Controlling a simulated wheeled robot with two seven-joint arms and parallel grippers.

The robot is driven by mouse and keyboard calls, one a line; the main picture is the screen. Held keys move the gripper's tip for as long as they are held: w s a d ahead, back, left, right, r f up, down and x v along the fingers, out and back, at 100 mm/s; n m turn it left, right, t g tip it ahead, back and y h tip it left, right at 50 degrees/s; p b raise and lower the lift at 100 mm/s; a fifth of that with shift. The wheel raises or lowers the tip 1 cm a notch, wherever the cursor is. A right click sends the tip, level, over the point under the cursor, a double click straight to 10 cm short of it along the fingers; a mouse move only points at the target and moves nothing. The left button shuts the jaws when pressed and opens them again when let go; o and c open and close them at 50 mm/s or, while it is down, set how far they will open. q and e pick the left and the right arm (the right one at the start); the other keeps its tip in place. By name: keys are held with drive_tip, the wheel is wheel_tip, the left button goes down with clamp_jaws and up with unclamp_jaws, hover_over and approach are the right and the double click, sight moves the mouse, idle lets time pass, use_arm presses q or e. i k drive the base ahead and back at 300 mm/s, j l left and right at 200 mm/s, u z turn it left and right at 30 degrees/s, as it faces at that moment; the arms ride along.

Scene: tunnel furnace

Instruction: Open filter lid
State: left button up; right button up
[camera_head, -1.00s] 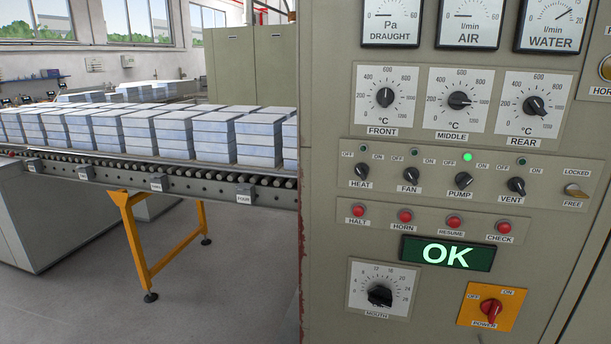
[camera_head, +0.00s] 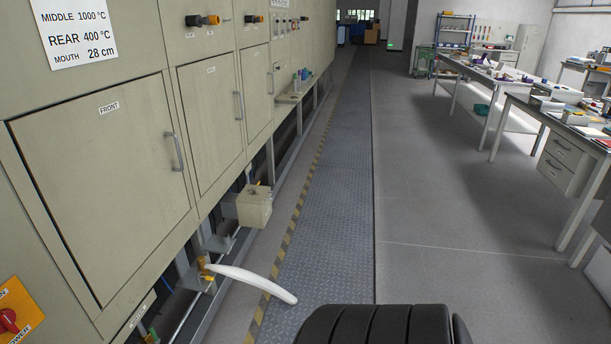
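A small beige box (camera_head: 254,210) with a lid on top is mounted low on the side of the furnace, beyond the front door. A small brownish-yellow knob or catch (camera_head: 255,189) sits on its top. The lid looks closed. I cannot tell for sure that this box is the filter. Neither of my grippers is in view.
Furnace doors with handles (camera_head: 174,152) line the left. Workbenches (camera_head: 520,100) stand at the right. The floor (camera_head: 430,190) between is clear.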

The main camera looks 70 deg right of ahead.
sight(253, 193)
drive_tip(key=z, duration=2.15)
